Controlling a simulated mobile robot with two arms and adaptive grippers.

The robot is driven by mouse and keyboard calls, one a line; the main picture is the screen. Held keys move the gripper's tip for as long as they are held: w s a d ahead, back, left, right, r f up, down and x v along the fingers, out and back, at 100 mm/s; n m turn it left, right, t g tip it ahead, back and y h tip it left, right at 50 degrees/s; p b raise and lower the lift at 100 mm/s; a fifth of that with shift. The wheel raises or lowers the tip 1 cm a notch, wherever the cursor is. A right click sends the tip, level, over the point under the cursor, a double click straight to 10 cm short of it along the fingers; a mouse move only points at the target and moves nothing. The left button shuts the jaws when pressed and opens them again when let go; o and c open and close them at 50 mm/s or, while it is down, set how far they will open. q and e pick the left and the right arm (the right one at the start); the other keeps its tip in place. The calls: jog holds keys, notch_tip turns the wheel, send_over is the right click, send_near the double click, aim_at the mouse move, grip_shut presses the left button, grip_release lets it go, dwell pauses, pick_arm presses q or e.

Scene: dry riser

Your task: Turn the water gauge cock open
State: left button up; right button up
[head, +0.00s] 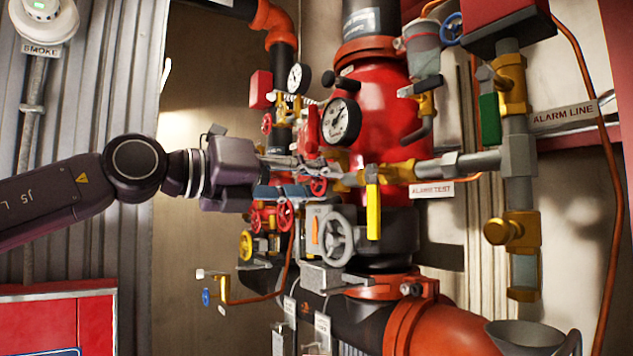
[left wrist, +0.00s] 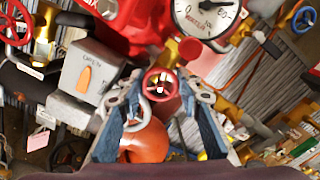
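A small red handwheel (left wrist: 160,84), which looks like the gauge cock, sits just below a round white dial gauge (left wrist: 207,14) in the left wrist view. In the head view a small red handwheel (head: 318,187) shows below the large dial gauge (head: 341,121), in front of the red valve body (head: 378,100). My left gripper (head: 303,172) reaches in from the left at that wheel. In the left wrist view its blue fingers (left wrist: 165,96) are apart, with the wheel between them. I cannot tell whether they touch it. My right gripper is not in view.
A yellow lever (head: 373,211) hangs to the right of the wheel. A grey box with an orange pointer (left wrist: 84,77) and a grey handwheel (head: 335,238) are close by. Other red wheels (head: 285,215) crowd the left side. Free room lies left of the pipework.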

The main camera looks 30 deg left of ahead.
pick_arm(q)
jog(key=o, duration=0.4)
jog(key=shift+s, duration=0.15)
jog(key=v, duration=1.1)
jog(key=shift+s+a, duration=0.15)
jog(key=shift+s, duration=0.2)
